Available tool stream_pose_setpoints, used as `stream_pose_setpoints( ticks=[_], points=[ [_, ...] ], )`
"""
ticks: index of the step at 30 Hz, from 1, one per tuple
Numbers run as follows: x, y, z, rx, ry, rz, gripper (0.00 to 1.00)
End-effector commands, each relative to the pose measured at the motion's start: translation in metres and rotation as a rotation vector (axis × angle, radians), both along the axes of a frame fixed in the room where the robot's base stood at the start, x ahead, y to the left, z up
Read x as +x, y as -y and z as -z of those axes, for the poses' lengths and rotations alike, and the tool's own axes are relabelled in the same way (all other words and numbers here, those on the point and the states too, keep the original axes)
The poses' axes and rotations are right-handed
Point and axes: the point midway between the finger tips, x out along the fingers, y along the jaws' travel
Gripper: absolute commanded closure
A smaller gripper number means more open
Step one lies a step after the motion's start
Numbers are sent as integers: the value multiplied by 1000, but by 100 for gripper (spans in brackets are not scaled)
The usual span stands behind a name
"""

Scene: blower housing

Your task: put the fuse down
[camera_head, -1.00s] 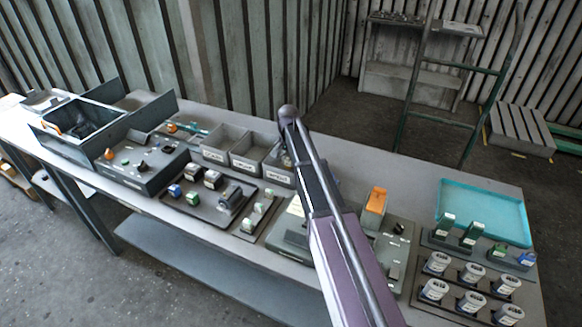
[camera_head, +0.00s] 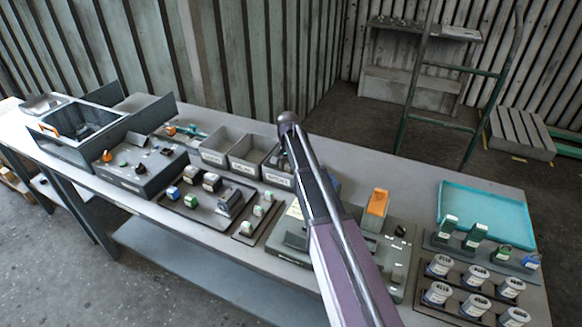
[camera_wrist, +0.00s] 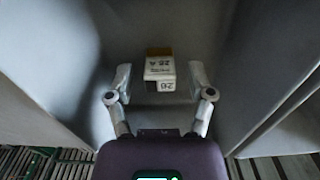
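In the wrist view, the fuse (camera_wrist: 160,68) is a small white block with a brown-gold end and a printed label that seems to read "25 A". It lies at the bottom of a grey bin (camera_wrist: 262,70), between the bin's walls. My gripper (camera_wrist: 160,80) is open inside this bin, with one finger on each side of the fuse and a visible gap on both sides. In the head view, my arm covers part of the rightmost of three grey bins (camera_head: 243,150), and my gripper is hidden there.
To the right are an orange-topped device (camera_head: 376,205), a turquoise tray (camera_head: 485,208) and several white cylinders in a rack. A ladder stands behind the bench (camera_head: 400,165).

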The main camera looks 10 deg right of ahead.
Motion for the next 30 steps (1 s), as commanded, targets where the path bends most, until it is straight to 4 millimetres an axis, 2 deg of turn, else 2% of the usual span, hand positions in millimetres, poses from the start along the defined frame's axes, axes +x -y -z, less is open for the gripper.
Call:
stream_pose_setpoints(
  ticks=[14, 30],
  points=[
    [0, 0, -5, 0, 0, 0, 30],
    [0, 0, -45, 0, 0, 0, 30]
  ],
)
